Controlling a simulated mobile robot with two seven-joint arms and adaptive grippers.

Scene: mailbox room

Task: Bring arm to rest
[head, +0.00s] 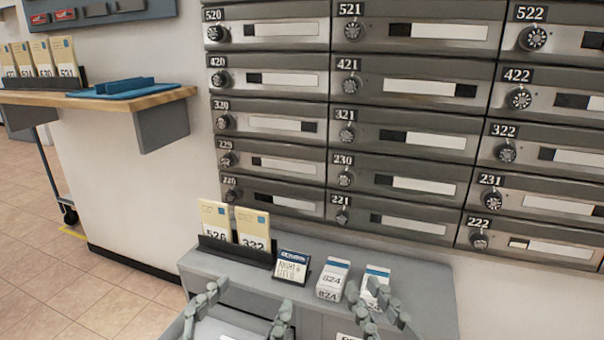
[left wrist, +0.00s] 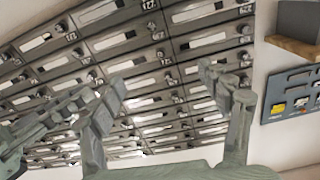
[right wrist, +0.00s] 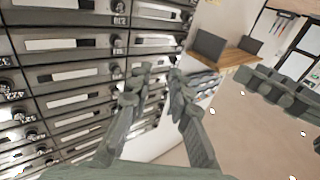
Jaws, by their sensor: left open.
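My left gripper (head: 241,303) is low in the head view, over the front of the grey ledge, with its fingers spread wide and nothing between them. In the left wrist view its two fingers (left wrist: 165,85) stand well apart. My right gripper (head: 372,290) is to its right in the head view, in front of the white cards. In the right wrist view its fingers (right wrist: 160,75) are closer together, with a gap and nothing held between them. Both grippers point up toward the mailboxes in the head view. Most of both arms is hidden.
A wall of numbered mailboxes (head: 400,102) stands behind. The grey ledge (head: 420,285) holds a card holder (head: 235,250), a small sign (head: 291,266) and white card stacks (head: 333,279). A wooden shelf (head: 150,98) with a blue tray is at left. Open tiled floor (head: 50,290) lies below it.

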